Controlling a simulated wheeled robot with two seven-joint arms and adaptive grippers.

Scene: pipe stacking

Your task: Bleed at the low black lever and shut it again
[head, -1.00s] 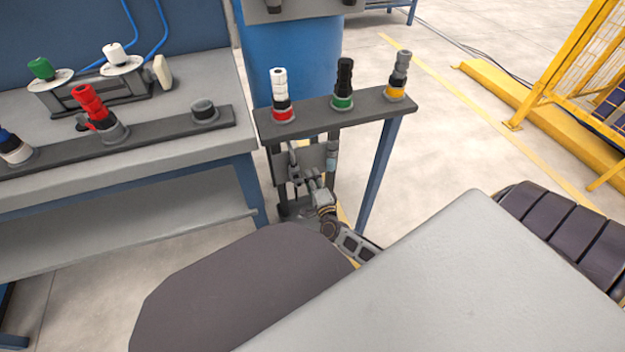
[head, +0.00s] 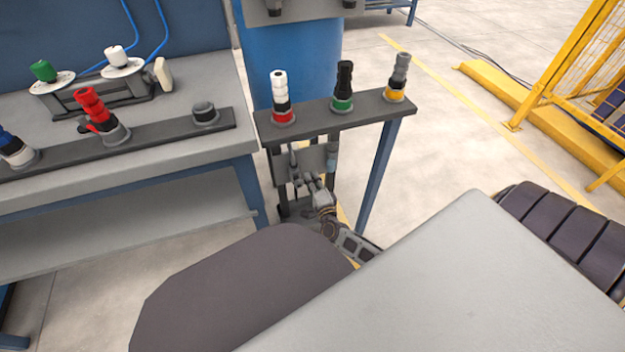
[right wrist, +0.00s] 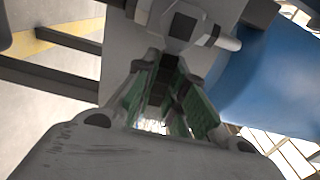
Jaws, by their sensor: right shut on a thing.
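Below the grey rail, a small grey panel (head: 316,160) carries the low valve fittings. My right gripper (head: 305,181) is low in front of this panel. In the right wrist view, its green-padded fingers (right wrist: 168,98) are shut on a narrow dark piece, which appears to be the black lever (right wrist: 160,76). Just beyond them is a grey valve body (right wrist: 181,28) with a black square face. The lever is mostly hidden by the fingers, so its exact angle cannot be told. My left gripper is not in view.
Above my right gripper, the rail (head: 372,113) holds white, black and grey fittings. A blue drum (head: 290,62) stands behind. A blue post (head: 378,185) is close on the right, and the workbench (head: 190,150) is on the left.

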